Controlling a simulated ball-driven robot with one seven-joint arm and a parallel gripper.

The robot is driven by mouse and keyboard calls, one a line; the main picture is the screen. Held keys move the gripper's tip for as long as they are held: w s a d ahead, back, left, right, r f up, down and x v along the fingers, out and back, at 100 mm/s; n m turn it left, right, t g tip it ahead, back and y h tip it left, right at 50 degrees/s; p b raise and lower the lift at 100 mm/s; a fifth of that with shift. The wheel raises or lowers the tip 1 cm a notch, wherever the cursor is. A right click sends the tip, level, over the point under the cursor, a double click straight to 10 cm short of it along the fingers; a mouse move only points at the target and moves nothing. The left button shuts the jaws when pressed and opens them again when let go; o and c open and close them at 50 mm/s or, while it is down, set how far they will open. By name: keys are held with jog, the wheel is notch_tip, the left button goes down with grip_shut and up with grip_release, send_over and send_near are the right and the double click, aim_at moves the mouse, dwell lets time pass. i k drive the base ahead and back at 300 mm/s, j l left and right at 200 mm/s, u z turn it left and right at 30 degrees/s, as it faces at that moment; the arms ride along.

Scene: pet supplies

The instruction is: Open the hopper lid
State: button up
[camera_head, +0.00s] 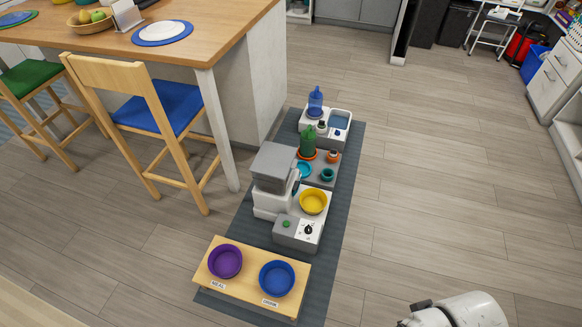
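A pet feeder (268,202) stands on the dark mat, with a white body and a grey base. Its grey hopper top (276,160) sits above the white body and looks closed; the lid's seam and any handle are too small to tell. A yellow bowl (313,201) sits on the feeder's base, beside a black dial (308,229) and a green button (286,223). Part of my white arm shows at the bottom right edge, apart from the feeder. My gripper's fingers are not in view.
A wooden stand with purple (225,261) and blue (277,278) bowls is in front of the feeder. A table and blue-seated stool (174,106) are left. The floor (440,190) right is clear.

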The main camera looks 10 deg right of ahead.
aim_at(273, 160)
jog(key=i+l, duration=0.2)
jog(key=i, duration=0.3)
jog(key=i+l+u, duration=0.15)
jog(key=i, duration=0.4)
jog(key=i+l, duration=0.35)
jog(key=i, duration=0.15)
